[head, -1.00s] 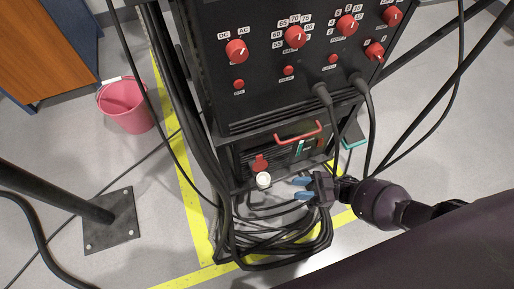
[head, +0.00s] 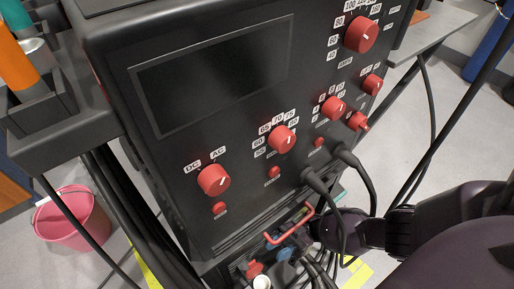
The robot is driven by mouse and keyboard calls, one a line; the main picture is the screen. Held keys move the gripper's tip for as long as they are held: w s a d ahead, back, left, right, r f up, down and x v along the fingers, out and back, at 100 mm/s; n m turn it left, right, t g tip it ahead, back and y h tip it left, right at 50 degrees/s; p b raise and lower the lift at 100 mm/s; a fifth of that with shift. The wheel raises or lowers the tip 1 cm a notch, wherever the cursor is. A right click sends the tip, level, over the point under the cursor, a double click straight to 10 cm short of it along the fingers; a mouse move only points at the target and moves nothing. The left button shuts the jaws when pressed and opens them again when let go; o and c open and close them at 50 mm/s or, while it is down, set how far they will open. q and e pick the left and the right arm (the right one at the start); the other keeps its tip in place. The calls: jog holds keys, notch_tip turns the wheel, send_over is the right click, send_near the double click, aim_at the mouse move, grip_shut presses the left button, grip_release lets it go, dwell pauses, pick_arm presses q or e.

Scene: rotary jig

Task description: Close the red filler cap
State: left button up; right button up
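The red filler cap (head: 255,268) shows at the bottom of the head view, low on the black machine. It stands open, tilted up behind the pale round filler neck (head: 262,283), whose opening is uncovered. My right gripper (head: 282,252) reaches in from the right, just right of the cap and apart from it. Its blue fingertips are small and partly hidden by the red handle and cables, so I cannot tell how far apart they are. My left gripper is out of view.
The machine's black front panel (head: 245,200) with red knobs rises above the cap. A red bar handle (head: 287,225) and hanging black cables (head: 328,205) crowd my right gripper. A pink bucket (head: 70,220) stands on the floor at left.

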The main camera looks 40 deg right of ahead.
aim_at(255, 261)
jog(key=p+x, duration=0.1)
jog(key=x, duration=0.6)
jog(key=shift+a+r+p, duration=0.1)
jog(key=shift+a+p, duration=0.1)
jog(key=shift+p, duration=0.15)
jog(key=shift+c, duration=0.5)
jog(key=shift+w, duration=0.1)
grip_shut()
